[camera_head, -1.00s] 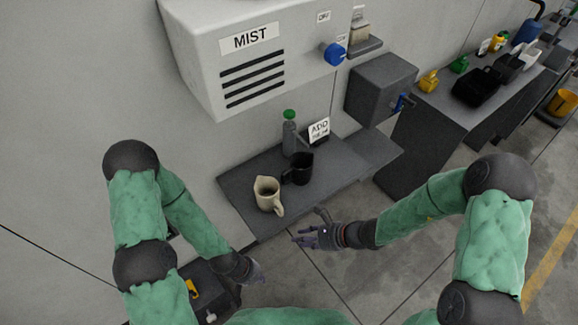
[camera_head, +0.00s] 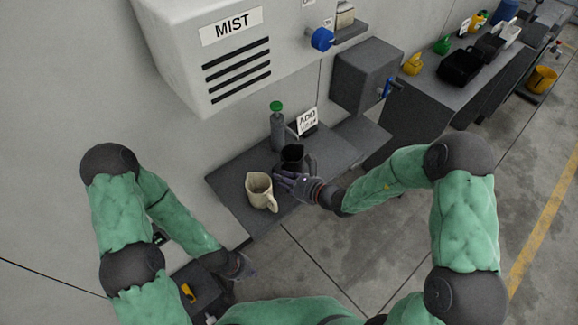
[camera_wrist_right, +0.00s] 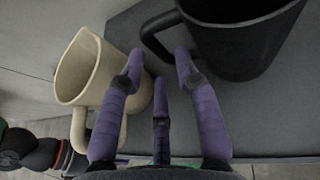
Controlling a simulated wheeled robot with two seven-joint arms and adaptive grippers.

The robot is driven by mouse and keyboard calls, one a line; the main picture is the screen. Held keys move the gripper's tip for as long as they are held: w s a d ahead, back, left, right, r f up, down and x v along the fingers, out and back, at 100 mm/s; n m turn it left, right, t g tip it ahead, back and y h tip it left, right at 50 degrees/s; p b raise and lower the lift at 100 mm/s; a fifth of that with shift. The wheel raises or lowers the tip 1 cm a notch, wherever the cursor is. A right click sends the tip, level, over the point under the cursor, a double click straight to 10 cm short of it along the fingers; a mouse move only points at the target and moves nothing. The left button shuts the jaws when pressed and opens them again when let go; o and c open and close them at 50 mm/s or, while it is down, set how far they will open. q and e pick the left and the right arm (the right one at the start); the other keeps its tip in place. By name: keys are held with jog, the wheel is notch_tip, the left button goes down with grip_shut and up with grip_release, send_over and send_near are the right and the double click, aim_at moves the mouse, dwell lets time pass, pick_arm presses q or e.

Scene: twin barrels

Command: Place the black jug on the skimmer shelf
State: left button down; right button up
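The black jug (camera_head: 293,154) stands upright on a grey shelf (camera_head: 226,186) under the MIST box, behind and right of a cream jug (camera_head: 258,188). In the right wrist view the black jug (camera_wrist_right: 242,48) fills the upper right, its handle toward my fingers. My right gripper (camera_head: 286,180) is at the front of the black jug. Its fingers (camera_wrist_right: 160,72) are spread and empty, with tips close to the handle; contact is unclear. My left gripper (camera_head: 240,268) hangs low, left of the shelf, its fingers too small to read. I cannot tell which surface is the skimmer shelf.
A green-capped bottle (camera_head: 277,128) and an ADD sign (camera_head: 307,122) stand behind the jugs. The cream jug (camera_wrist_right: 88,72) is close left of my right fingers. A grey box (camera_head: 366,78) and a bench (camera_head: 440,98) with containers are to the right. A small ledge (camera_head: 350,31) is above.

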jog(key=b+x, duration=0.1)
jog(key=x, duration=0.3)
jog(key=shift+s+a, duration=0.1)
jog(key=shift+s, duration=0.1)
jog(key=shift+w+a+f+b, duration=0.1)
jog(key=shift+w+a+b, duration=0.2)
jog(key=shift+w, duration=0.05)
grip_shut()
